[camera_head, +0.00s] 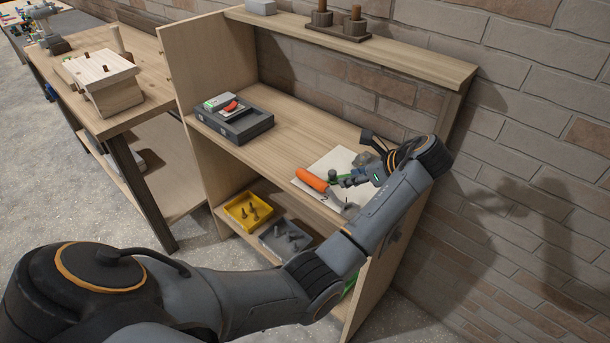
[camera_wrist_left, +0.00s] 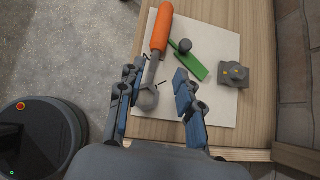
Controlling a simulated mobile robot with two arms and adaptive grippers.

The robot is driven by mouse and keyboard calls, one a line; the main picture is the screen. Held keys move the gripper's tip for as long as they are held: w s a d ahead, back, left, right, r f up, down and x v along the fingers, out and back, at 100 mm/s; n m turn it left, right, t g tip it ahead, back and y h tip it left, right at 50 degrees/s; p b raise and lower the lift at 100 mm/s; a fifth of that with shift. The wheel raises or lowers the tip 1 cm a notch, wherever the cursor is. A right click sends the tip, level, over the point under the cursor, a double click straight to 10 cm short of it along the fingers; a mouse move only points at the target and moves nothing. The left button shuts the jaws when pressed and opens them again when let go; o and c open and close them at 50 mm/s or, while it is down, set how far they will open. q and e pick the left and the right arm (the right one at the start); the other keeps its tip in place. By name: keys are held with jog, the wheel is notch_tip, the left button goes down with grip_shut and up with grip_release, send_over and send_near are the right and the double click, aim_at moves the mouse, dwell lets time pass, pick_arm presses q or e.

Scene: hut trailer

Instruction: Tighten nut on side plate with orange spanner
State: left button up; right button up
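The orange spanner (camera_head: 312,180) lies on a white board (camera_wrist_left: 209,36) on the cabinet's middle shelf, near its front edge. In the left wrist view, its orange handle (camera_wrist_left: 160,32) points away and its grey metal head (camera_wrist_left: 148,98) is near my gripper. My left gripper (camera_wrist_left: 157,82) is open above the board. Its two fingers are apart, with the spanner's neck and head between them in that view; contact cannot be told. The left gripper also shows in the head view (camera_head: 349,181). I cannot make out a nut or identify the side plate. My right gripper is not in view.
On the board are a green piece (camera_wrist_left: 204,48) with a dark knob and a grey block (camera_wrist_left: 232,74) with a yellow mark. A dark tray (camera_head: 250,129) sits left on the shelf. Yellow (camera_head: 233,208) and grey bins are below. The brick wall (camera_head: 530,130) is close behind.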

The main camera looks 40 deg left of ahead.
aim_at(325, 184)
pick_arm(q)
jog(key=x, duration=0.9)
jog(key=shift+a+p, duration=0.1)
jog(key=shift+p, duration=0.3)
jog(key=x, duration=0.5)
jog(key=shift+f+p, duration=0.1)
jog(key=shift+p, duration=0.3)
grip_shut()
